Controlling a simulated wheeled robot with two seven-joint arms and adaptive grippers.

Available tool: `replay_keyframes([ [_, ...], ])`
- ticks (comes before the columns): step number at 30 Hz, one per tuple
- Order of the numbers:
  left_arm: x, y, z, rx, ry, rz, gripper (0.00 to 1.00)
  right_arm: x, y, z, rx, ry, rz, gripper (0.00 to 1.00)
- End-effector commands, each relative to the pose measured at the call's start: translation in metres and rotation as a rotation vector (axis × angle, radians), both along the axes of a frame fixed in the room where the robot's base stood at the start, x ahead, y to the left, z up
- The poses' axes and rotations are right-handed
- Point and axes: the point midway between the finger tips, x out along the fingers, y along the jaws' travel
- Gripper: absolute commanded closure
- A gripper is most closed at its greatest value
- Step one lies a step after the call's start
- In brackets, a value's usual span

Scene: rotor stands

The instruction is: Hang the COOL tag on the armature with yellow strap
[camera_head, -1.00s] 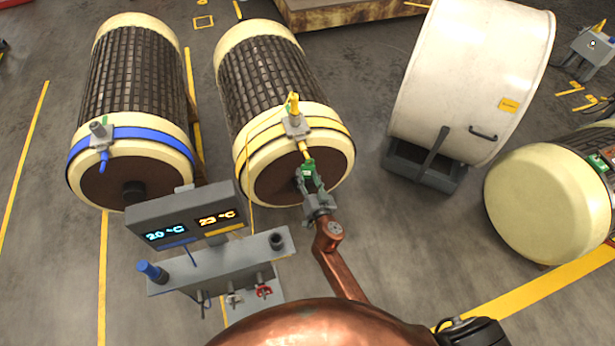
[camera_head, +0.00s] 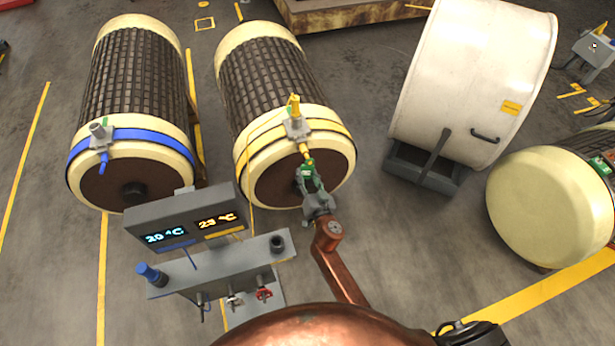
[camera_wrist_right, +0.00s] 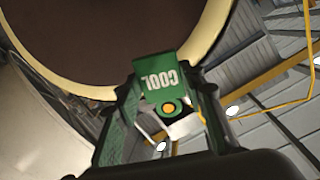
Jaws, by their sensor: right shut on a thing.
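The green COOL tag (camera_head: 308,168) is between the fingers of my right gripper (camera_head: 311,183), which is shut on it. The tag is at the lower end of the yellow peg (camera_head: 304,150) on the front of the armature with yellow strap (camera_head: 262,75). I cannot tell whether the peg passes through the tag. My left gripper is not in view.
An armature with a blue strap (camera_head: 138,75) lies to the left. A grey stand with a temperature display (camera_head: 185,222) and valves is at the front left. A white drum (camera_head: 465,75) stands to the right, with another cream-ended armature (camera_head: 545,205) beyond it.

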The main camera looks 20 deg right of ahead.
Motion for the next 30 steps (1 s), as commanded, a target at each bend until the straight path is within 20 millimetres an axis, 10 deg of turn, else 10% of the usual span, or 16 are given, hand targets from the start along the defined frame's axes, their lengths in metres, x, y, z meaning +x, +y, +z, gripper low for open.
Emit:
replay_keyframes([
  [30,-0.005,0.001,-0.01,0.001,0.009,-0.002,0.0,0.023,0.001,-0.005,0.001,0.0,0.0,0.88],
])
